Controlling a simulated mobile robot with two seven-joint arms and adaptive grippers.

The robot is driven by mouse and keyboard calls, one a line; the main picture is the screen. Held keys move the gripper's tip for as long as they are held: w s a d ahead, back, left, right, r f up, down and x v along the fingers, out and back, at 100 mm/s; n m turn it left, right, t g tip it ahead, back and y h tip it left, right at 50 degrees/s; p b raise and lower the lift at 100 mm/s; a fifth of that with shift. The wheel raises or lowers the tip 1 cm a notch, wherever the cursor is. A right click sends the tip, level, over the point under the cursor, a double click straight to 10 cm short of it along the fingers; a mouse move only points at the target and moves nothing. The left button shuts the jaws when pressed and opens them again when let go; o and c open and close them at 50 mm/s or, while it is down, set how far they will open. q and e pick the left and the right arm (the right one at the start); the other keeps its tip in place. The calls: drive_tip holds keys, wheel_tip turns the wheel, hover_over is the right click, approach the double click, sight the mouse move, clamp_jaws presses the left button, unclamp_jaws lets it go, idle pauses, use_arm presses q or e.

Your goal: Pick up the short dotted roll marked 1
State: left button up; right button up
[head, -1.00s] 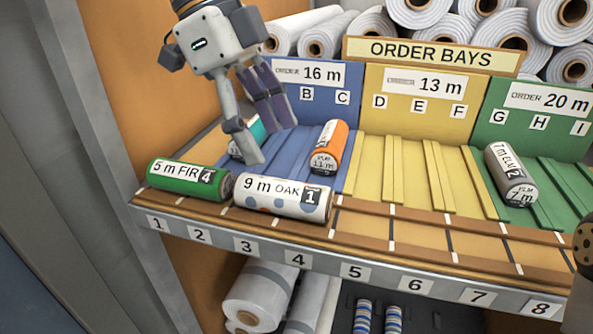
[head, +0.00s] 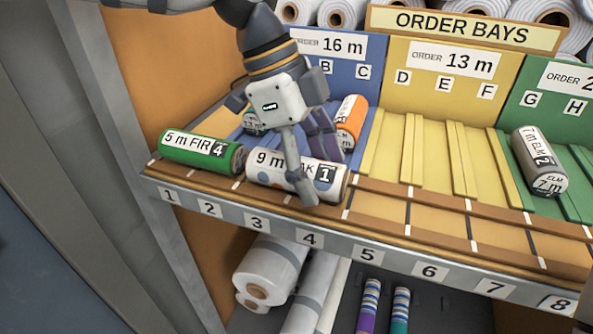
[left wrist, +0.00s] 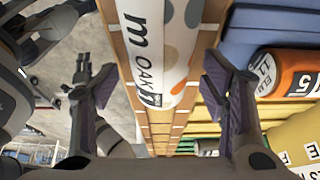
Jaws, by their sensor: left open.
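The short dotted roll marked 1 (head: 262,170), labelled 9 m OAK, is white with grey-blue and tan dots. It lies on the front ledge above numbers 3 and 4. It also shows in the left wrist view (left wrist: 165,45), running down between the fingers. My left gripper (head: 315,178) is open over the roll, with one finger in front and the other behind. In the left wrist view my left gripper (left wrist: 152,85) shows a gap to the roll on both sides. The front finger hides part of the label.
A green 5 m FIR roll (head: 195,150) lies close to the left. A grey ELM roll (head: 538,165) lies far right. The ledge between is clear.

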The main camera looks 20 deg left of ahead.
use_arm(q)
drive_tip(key=c, duration=1.3)
drive_tip(key=shift+r, duration=0.1)
